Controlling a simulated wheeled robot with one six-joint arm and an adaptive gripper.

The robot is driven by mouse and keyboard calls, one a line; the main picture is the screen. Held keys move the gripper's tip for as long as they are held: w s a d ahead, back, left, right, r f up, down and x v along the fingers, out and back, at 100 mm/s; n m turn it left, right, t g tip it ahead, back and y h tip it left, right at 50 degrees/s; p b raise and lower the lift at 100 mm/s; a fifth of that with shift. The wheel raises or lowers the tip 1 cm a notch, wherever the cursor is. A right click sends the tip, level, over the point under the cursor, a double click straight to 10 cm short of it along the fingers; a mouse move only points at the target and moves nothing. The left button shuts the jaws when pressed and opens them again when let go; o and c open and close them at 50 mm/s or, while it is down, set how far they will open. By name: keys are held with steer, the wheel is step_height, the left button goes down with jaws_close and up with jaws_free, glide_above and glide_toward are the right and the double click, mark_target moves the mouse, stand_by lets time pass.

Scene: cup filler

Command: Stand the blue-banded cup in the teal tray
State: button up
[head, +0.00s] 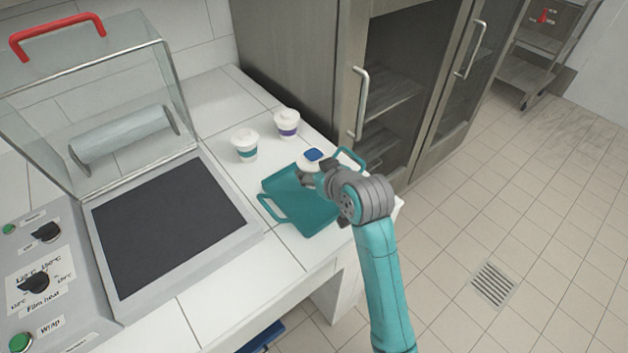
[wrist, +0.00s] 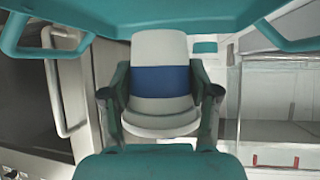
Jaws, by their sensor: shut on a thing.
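The blue-banded cup (wrist: 161,82) is white with a wide blue band and sits between my two fingers in the wrist view. My gripper (wrist: 160,98) is shut on it, one finger on each side. In the head view my gripper (head: 316,172) is at the far right part of the teal tray (head: 300,212), and only a small blue and white part of the cup (head: 313,155) shows past it. The tray lies on the white counter with a handle at each end. I cannot tell whether the cup's base touches the tray.
A teal-banded cup (head: 245,146) and a purple-banded cup (head: 287,124) stand on the counter behind the tray. A wrapping machine (head: 165,225) with a clear cover is on the left. A cabinet (head: 300,55) rises behind, close to the tray's far handle.

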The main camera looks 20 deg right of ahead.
steer(key=shift+f, duration=1.85)
steer(key=o, duration=1.3)
steer(key=shift+f, duration=0.15)
steer(key=shift+r, duration=0.2)
steer(key=v, duration=1.2)
steer(key=shift+s, duration=0.1)
steer(key=shift+f, duration=0.1)
